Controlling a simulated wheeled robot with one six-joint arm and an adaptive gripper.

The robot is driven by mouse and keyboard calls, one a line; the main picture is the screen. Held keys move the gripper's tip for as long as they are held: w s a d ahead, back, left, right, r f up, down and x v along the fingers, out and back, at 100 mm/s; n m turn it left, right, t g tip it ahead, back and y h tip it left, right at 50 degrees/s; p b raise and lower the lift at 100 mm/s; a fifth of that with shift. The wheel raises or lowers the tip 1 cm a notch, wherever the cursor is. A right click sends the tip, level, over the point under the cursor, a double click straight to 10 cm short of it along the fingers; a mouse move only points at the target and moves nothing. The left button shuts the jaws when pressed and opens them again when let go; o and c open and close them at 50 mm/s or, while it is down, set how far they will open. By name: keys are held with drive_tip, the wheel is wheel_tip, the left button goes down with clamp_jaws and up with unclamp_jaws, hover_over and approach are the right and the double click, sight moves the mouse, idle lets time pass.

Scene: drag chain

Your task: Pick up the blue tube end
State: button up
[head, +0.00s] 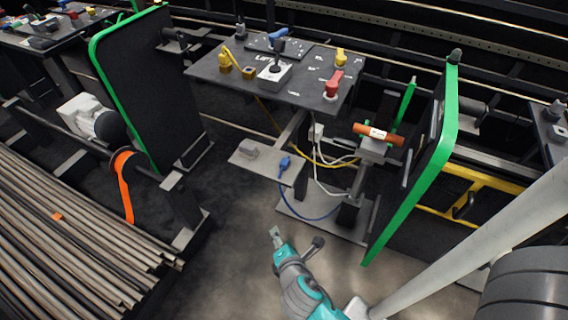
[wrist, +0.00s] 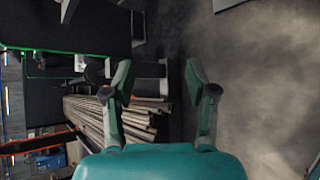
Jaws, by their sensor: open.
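The blue tube end (head: 285,164) lies near the front right of the small grey shelf (head: 254,169) in the head view. A blue tube (head: 305,215) runs from it down past the shelf edge. My gripper (head: 277,236) is below and in front of the shelf in the head view, apart from the tube end. In the wrist view my gripper (wrist: 158,82) has its two fingers spread with nothing between them. The blue tube end cannot be made out in the wrist view.
A dark table (head: 232,77) with a joystick box and yellow and red handles stands behind the shelf. Green-edged panels stand at left (head: 93,75) and right (head: 421,187). Grey pipes (head: 65,245) lie at lower left. The floor (head: 235,240) around my gripper is clear.

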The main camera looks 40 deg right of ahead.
drive_tip(key=w+d+r+n+g+h, duration=0.25)
drive_tip(key=w+d+r, duration=0.2)
drive_tip(key=w, duration=0.35)
drive_tip(key=n+g+h, duration=0.2)
drive_tip(key=h, duration=0.2)
approach(283, 166)
drive_tip(key=x, duration=0.9)
drive_tip(key=shift+w+d+f, duration=0.15)
drive_tip(key=shift+w+d, duration=0.1)
drive_tip(key=shift+c, duration=0.2)
drive_tip(key=c, duration=1)
